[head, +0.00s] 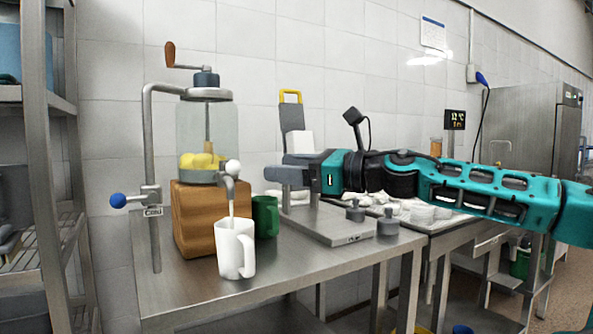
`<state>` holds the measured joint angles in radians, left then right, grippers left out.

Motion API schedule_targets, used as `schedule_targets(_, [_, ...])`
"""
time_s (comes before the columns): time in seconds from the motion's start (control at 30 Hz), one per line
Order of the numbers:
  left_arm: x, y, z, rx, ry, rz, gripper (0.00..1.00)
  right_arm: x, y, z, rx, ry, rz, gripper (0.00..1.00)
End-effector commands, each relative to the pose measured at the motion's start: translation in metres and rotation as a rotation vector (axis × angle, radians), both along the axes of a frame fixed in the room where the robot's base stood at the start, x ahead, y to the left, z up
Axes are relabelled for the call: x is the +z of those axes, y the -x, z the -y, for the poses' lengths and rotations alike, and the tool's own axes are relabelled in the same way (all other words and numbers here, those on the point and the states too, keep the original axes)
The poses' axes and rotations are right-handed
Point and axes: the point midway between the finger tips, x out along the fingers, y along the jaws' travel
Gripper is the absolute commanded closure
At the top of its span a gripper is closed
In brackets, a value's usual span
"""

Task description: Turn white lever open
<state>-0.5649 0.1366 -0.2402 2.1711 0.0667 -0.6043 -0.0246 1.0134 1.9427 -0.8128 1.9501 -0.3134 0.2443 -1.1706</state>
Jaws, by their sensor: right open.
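The white lever's round knob (233,167) sits on the tap at the front of a glass dispenser (206,128) with yellow fruit in it. The tap's metal spout (230,186) points down over a white mug (236,250), and a thin pale strand shows between spout and mug. My right gripper (271,179) comes in from the right, its fingers pointing left. It is open and empty, a little right of the knob and apart from it in the picture; the depth gap is unclear. My left gripper is out of view.
The dispenser stands on a wooden block (193,228), with a green mug (265,216) beside it. A pipe with a blue-knobbed lever (118,200) rises at left. A scale with weights (388,222) and a yellow-handled device (291,118) stand right and behind.

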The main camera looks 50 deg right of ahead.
Motion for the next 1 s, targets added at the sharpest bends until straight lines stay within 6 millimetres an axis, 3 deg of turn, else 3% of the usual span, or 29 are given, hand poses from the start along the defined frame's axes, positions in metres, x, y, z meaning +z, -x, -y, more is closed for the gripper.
schedule_targets(0.3, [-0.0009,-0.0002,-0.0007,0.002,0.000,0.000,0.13,-0.0001,0.0137,0.0039,0.001,-0.002,0.001,0.36])
schedule_targets(1.0, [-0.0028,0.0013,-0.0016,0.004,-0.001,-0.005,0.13,-0.0003,0.0136,0.0041,0.001,-0.002,0.000,0.36])
